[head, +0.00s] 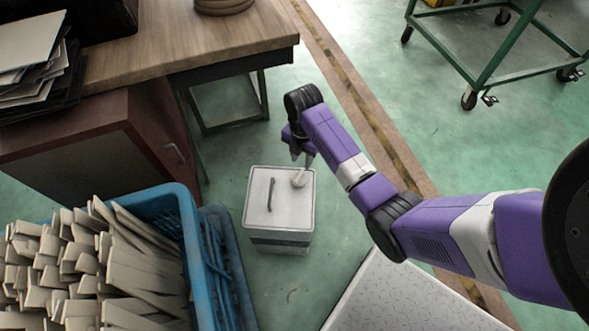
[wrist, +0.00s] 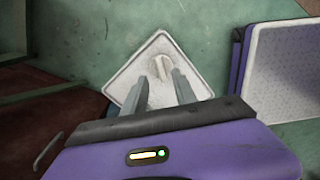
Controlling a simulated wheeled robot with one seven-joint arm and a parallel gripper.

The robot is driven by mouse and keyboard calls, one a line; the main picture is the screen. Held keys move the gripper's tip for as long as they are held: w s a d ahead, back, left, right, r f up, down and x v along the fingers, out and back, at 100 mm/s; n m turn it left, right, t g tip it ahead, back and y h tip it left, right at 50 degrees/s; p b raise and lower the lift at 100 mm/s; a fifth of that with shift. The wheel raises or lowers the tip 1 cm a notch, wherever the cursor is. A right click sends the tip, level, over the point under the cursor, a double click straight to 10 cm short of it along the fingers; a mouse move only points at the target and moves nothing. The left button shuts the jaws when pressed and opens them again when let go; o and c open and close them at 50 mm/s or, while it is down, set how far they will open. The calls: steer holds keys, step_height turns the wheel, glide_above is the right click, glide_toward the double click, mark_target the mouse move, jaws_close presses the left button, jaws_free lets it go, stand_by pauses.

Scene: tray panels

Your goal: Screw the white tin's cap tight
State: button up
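The white tin (head: 257,225) is a square, light-coloured container standing upright on the green floor, with a dark carrying handle (head: 271,194) across its lid. Its pale round cap (head: 299,178) sits near the lid's far right corner. My gripper (head: 302,161) points down just above the cap. In the wrist view, the tin's top (wrist: 127,81) lies below my gripper (wrist: 156,80). The two fingers are apart, with the ridged cap (wrist: 158,66) showing between and beyond their tips. Whether they touch it I cannot tell.
A blue crate (head: 175,194) full of pale slats stands left of the tin. A wooden table (head: 190,40) and red-brown cabinet (head: 150,130) are behind it. A green wheeled cart (head: 490,75) stands far right. Open floor lies right of the tin.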

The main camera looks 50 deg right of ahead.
mark_target(301, 174)
steer(key=shift+f+b, duration=1.45)
steer(key=shift+f, duration=2.45)
steer(key=shift+c, duration=0.2)
jaws_close()
